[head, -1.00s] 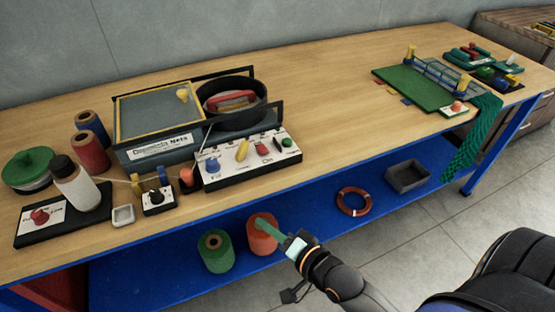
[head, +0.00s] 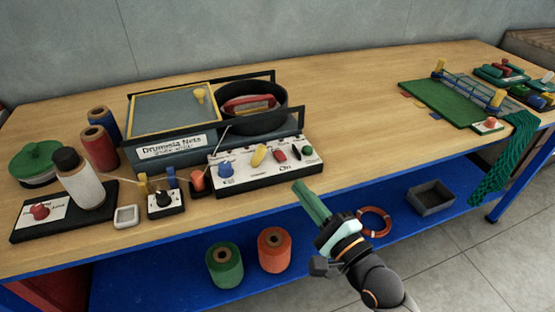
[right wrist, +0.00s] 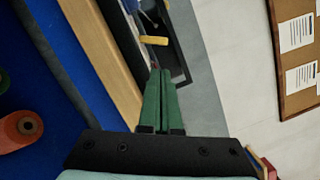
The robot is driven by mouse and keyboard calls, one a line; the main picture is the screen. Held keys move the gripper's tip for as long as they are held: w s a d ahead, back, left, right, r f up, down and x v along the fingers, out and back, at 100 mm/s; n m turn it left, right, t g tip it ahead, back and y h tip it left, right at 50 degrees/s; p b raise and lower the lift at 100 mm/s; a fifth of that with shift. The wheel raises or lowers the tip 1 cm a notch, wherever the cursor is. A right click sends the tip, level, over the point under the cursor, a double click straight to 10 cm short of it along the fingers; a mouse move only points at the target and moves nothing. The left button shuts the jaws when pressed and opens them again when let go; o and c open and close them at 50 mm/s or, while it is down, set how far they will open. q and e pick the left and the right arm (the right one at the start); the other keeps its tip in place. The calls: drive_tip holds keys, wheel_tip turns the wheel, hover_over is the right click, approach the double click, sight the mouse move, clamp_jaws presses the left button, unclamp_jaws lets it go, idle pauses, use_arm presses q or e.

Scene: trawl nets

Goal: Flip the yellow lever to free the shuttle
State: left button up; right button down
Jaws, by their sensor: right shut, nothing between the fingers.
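The yellow lever (head: 259,155) stands tilted on the white control panel (head: 232,182) at the front of the bench. A red shuttle-like piece (head: 249,104) sits inside the round black drum (head: 278,119) behind the panel. My right gripper (head: 300,187), with green fingers, is shut and empty. It is in front of the panel's right part, below and right of the lever and apart from it. In the right wrist view a yellow piece (right wrist: 153,40), which looks like the lever, is just beyond the closed fingertips (right wrist: 164,72). My left gripper is not in view.
A blue knob (head: 225,170), red switch (head: 279,154) and green button (head: 307,151) flank the lever. Spools and a bottle (head: 82,180) stand left. The bench right of the panel is clear up to the green board (head: 440,102).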

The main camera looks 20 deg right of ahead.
sight(276, 168)
drive_tip(key=x, duration=0.8)
drive_tip(key=shift+w+a, duration=0.1)
drive_tip(key=shift+w, duration=0.15)
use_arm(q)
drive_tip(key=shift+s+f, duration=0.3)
use_arm(e)
drive_tip(key=shift+w+a+r, duration=0.1)
drive_tip(key=shift+w+a, duration=0.1)
drive_tip(key=shift+w, duration=0.5)
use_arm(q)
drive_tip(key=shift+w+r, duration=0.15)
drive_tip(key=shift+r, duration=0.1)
use_arm(e)
drive_tip(key=shift+w, duration=0.1)
